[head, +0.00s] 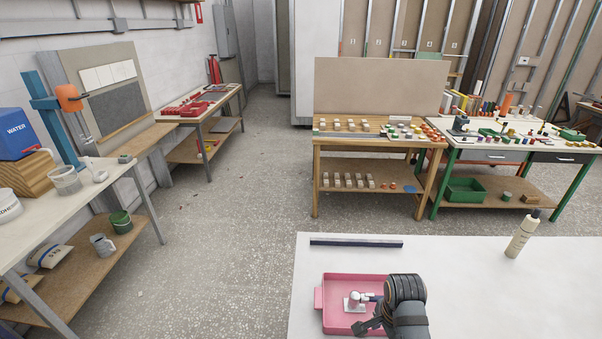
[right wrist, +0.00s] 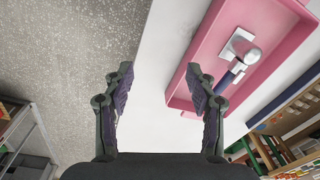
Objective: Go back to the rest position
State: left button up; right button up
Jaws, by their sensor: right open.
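My right gripper (right wrist: 160,76) is open, with nothing between its fingers in the right wrist view. In the head view my right gripper (head: 368,326) is low over the white table, at the near side of a pink tray (head: 318,302). The tray (right wrist: 281,18) lies to the right of the fingers in the right wrist view, partly behind the right finger. In the tray lies a small fixture with a white square plate, a rounded silver part and a bluish stem (right wrist: 240,48). It also shows in the head view (head: 354,302), partly hidden by my arm. My left gripper is not in view.
The white table (head: 460,290) also bears a dark bar (head: 356,243) behind the tray and a cream bottle (head: 523,234) at the back right. Its right middle is clear. Beyond open floor (head: 240,220) stand a wooden workbench (head: 318,160) and a green-legged table (head: 440,188).

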jog(key=s+d+r+n+t, duration=0.2)
jog(key=s+d+n+t, duration=0.15)
jog(key=s+n, duration=1.05)
notch_tip(320, 180, down, 30)
jog(key=d+n+g+b, duration=0.1)
jog(key=d+g+b, duration=0.1)
jog(key=b, duration=0.3)
pick_arm(q)
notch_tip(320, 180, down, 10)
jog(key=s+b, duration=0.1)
jog(key=b, duration=0.4)
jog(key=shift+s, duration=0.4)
pick_arm(e)
jog(key=s+d+f+g, duration=0.1)
jog(key=s+f, duration=1.7)
jog(key=f, duration=0.4)
jog(key=shift+s+d+f+h, duration=0.3)
jog(key=shift+s+d, duration=0.05)
jog(key=shift+s, duration=0.05)
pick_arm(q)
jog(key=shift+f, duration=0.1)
